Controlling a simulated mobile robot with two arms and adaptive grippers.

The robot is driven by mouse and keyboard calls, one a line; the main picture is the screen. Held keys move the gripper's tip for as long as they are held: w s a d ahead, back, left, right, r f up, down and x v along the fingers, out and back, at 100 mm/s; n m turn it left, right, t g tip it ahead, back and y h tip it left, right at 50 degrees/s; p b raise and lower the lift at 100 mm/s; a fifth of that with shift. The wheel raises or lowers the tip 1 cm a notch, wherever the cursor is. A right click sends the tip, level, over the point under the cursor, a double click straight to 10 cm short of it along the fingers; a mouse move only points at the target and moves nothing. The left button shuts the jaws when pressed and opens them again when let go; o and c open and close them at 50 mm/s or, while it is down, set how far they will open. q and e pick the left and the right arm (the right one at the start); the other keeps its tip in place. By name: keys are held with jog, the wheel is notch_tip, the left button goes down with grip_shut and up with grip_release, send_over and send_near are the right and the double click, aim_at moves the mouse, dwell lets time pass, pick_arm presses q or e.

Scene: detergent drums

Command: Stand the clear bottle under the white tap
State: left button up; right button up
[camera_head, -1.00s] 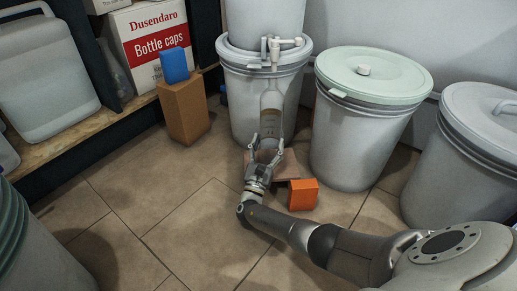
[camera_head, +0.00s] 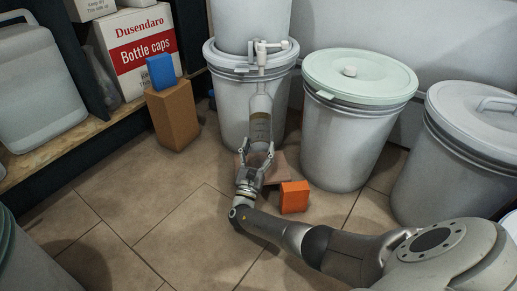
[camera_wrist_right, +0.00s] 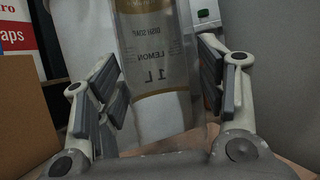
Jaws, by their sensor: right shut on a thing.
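The clear bottle (camera_head: 260,113) stands about upright in front of the drum, with an amber and pale label. Its neck is just below the spout of the white tap (camera_head: 263,47); I cannot tell how exactly they line up in depth. My right gripper (camera_head: 257,152) is shut on the bottle's lower part. In the right wrist view, the bottle (camera_wrist_right: 160,50) fills the space between the fingers (camera_wrist_right: 160,95), its label reading mirrored. The gripper hides the bottle's base, so I cannot tell if it rests on anything. My left gripper is not in view.
The tap is on a drum stacked on a lower white drum (camera_head: 226,103). A brown slab (camera_head: 284,168) and an orange box (camera_head: 294,197) lie beside the gripper. A green-lidded drum (camera_head: 345,145) stands right. A brown box (camera_head: 173,115) with a blue block (camera_head: 161,70) stands left.

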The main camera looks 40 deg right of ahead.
aim_at(257, 129)
jog(key=shift+f, duration=0.3)
dwell(0.4)
jog(key=o, duration=0.8)
jog(key=shift+c, duration=0.2)
jog(key=o, duration=0.6)
jog(key=shift+c, duration=0.2)
jog(key=shift+r, duration=5)
